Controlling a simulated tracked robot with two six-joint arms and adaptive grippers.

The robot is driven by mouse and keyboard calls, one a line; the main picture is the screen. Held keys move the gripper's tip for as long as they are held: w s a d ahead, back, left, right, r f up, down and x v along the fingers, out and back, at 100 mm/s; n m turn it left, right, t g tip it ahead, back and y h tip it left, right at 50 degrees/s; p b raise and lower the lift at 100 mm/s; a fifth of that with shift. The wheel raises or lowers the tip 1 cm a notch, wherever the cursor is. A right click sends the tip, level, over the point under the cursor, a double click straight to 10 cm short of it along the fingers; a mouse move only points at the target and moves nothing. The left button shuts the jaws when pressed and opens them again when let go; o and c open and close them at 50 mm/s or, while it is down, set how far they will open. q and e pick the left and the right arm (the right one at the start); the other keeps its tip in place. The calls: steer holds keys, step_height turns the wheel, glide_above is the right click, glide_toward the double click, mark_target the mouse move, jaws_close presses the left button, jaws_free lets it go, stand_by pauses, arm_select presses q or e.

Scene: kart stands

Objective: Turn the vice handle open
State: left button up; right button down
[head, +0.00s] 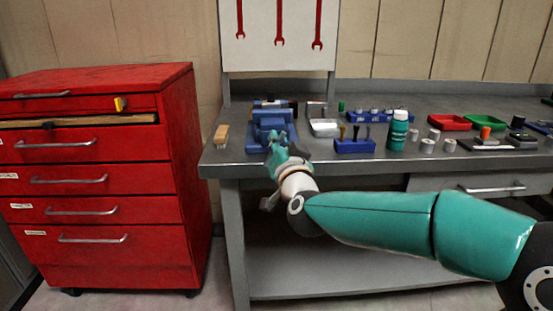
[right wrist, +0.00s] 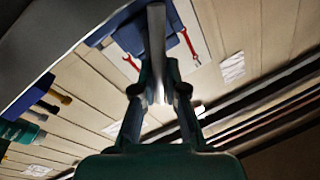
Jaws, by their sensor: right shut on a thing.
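The blue vice (head: 268,118) stands at the left end of the grey workbench's front edge. My right gripper (head: 279,145) is at the front of the vice, its arm reaching in from the right. In the right wrist view, the gripper (right wrist: 158,88) is shut on a grey metal bar, the vice handle (right wrist: 156,40), which lies between its two fingers. In the head view the gripper covers the handle. My left gripper is not in view.
A red drawer cabinet (head: 184,170) stands left, one drawer partly open.

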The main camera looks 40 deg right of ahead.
steer(key=shift+s+d+f+m+g+h+b, duration=0.15)
steer(key=shift+f+m+h+b, duration=0.4)
steer(key=shift+m+b, duration=1.6)
steer(key=shift+w+f+m+g+h+b, duration=0.1)
steer(key=shift+f+m+h+b, duration=0.4)
steer(key=shift+m+b, duration=1.65)
steer(key=shift+s+d+f+m+g+h+b, duration=0.2)
steer(key=shift+m+h+b, duration=0.9)
steer(key=shift+m, duration=1.8)
steer(key=shift+w+a+y+b, duration=0.15)
steer(key=shift+y+b, duration=0.15)
steer(key=shift+y, duration=0.15)
steer(key=c, duration=1.2)
jaws_free()
steer(key=shift+r, duration=0.15)
